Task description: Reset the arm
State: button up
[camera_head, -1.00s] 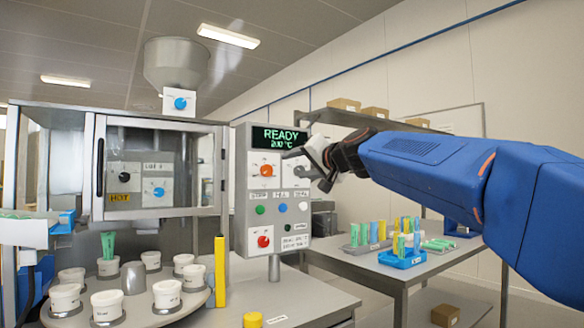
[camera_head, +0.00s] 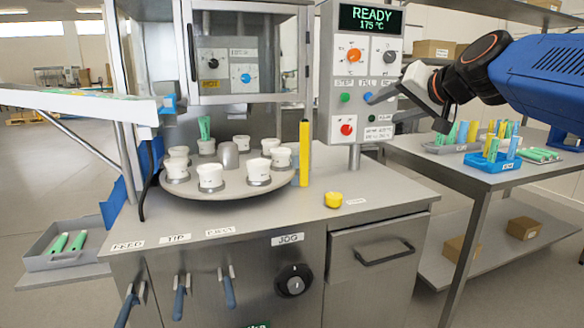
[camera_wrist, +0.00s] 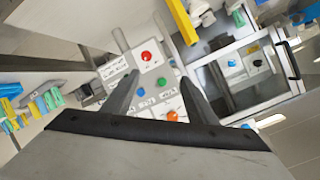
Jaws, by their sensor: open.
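My arm (camera_head: 540,75) reaches in from the right in the head view. My gripper (camera_head: 407,112) is open and empty beside the right edge of the control panel (camera_head: 328,100). In the wrist view my gripper (camera_wrist: 157,97) has its two dark fingers apart, with the panel's buttons and knobs seen between and beyond them. The panel's display (camera_head: 371,19) reads READY 175 °C. An orange knob (camera_head: 354,55), a blue button (camera_head: 367,97), a green button (camera_head: 345,98) and a red knob (camera_head: 346,129) show on it. I cannot tell whether a finger touches the panel.
A turntable (camera_head: 225,188) with several white cups stands left of a yellow post (camera_head: 304,152). A yellow cap (camera_head: 333,200) lies on the counter. The side table (camera_head: 440,158) at right holds a blue rack (camera_head: 490,162) with tubes. The floor between counter and side table is open.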

jog(key=s+d+f+n+g+h, duration=0.1)
jog(key=s+f+g, duration=0.3)
jog(key=s+f, duration=1.1)
jog(key=s+d+f+n+g+h, duration=0.2)
jog(key=s+f, duration=1.3)
jog(key=f, duration=0.8)
jog(key=shift+s+d+f+g+h, duration=0.35)
jog(key=shift+d+g+h, duration=0.35)
jog(key=shift+d+g, duration=0.35)
jog(key=shift+r, duration=0.1)
jog(key=shift+c, duration=0.4)
